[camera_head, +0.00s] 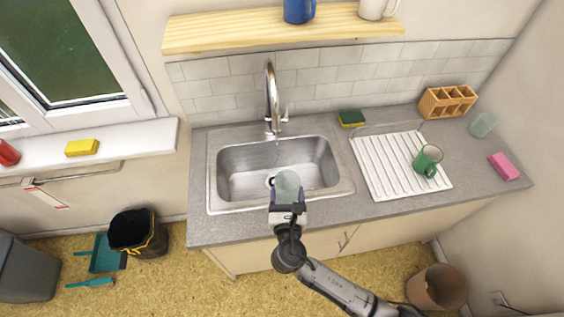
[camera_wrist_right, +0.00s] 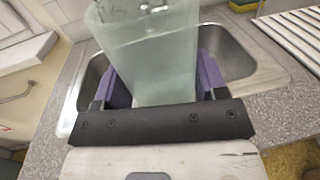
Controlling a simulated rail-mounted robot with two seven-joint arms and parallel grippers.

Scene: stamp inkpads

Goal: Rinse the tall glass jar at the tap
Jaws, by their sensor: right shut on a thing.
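The tall glass jar (camera_head: 287,184) is clear with a pale green tint and stands over the front part of the sink (camera_head: 232,185). My right gripper (camera_head: 287,205) is shut on it, with purple fingers on both sides of the jar (camera_wrist_right: 150,60) in the right wrist view. The jar looks upright or nearly so. The tap (camera_head: 272,100) stands behind the basin, with what looks like a thin stream of water under its spout. The jar is in front of the spout, apart from it. My left gripper is not in view.
A ribbed white drainer (camera_head: 377,172) holds a green mug (camera_head: 427,161) at the right. A sponge (camera_head: 352,118), a wooden caddy (camera_head: 447,101), another glass (camera_head: 482,124) and a pink block (camera_head: 503,167) lie on the counter. A shelf (camera_head: 230,30) hangs above the tap.

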